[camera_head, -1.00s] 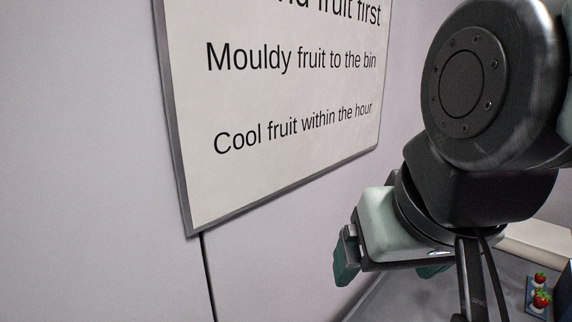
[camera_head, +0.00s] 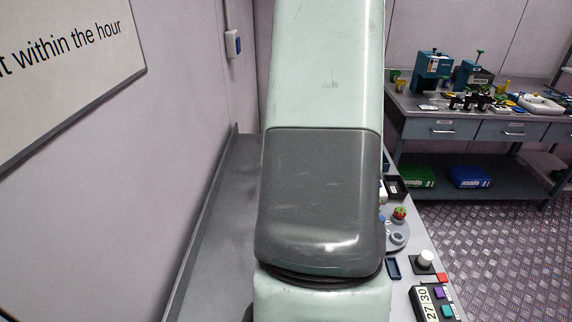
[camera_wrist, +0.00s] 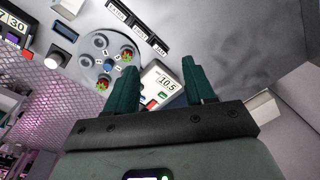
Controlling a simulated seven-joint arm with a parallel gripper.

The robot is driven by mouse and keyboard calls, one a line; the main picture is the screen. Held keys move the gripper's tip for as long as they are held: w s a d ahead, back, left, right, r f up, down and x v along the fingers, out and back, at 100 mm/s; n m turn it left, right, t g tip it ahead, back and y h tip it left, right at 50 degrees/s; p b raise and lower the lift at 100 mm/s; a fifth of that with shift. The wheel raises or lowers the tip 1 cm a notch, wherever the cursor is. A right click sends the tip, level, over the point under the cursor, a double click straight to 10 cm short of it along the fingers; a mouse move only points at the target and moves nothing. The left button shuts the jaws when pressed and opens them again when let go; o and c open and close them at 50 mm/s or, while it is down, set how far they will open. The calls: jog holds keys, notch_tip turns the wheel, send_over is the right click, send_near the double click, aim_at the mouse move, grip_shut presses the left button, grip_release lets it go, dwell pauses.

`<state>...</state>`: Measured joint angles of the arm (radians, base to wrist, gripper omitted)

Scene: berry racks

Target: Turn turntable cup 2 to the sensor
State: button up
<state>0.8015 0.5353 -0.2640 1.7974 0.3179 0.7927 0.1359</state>
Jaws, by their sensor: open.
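The round grey turntable (camera_wrist: 113,45) shows in the wrist view, left of my fingers, with a blue hub (camera_wrist: 108,66) and several cups around it. One strawberry (camera_wrist: 127,56) sits on its right side and another strawberry (camera_wrist: 101,87) on its lower side. The cup numbers are too small to read, so I cannot tell which is cup 2. In the head view part of the turntable (camera_head: 399,246) shows right of my arm, which hides the rest. My gripper (camera_wrist: 160,64) is open and empty, apart from the turntable; it is hidden in the head view.
A white box with a "10.5" display (camera_wrist: 166,82) stands beside the turntable, partly behind my fingers. Three dark labelled slots (camera_wrist: 137,27) lie beyond the turntable. A second bench (camera_head: 470,118) stands at the back right.

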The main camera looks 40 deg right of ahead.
jog(key=s+d+f+m+g, duration=0.1)
jog(key=s+d+f+m, duration=0.3)
jog(key=s+d+f, duration=0.8)
jog(key=shift+n, duration=0.3)
jog(key=f, duration=0.3)
jog(key=a+f, duration=0.1)
jog(key=f, duration=0.5)
jog(key=shift+s+a+f, duration=0.15)
jog(key=shift+s+a, duration=0.05)
jog(key=shift+a, duration=0.05)
grip_shut()
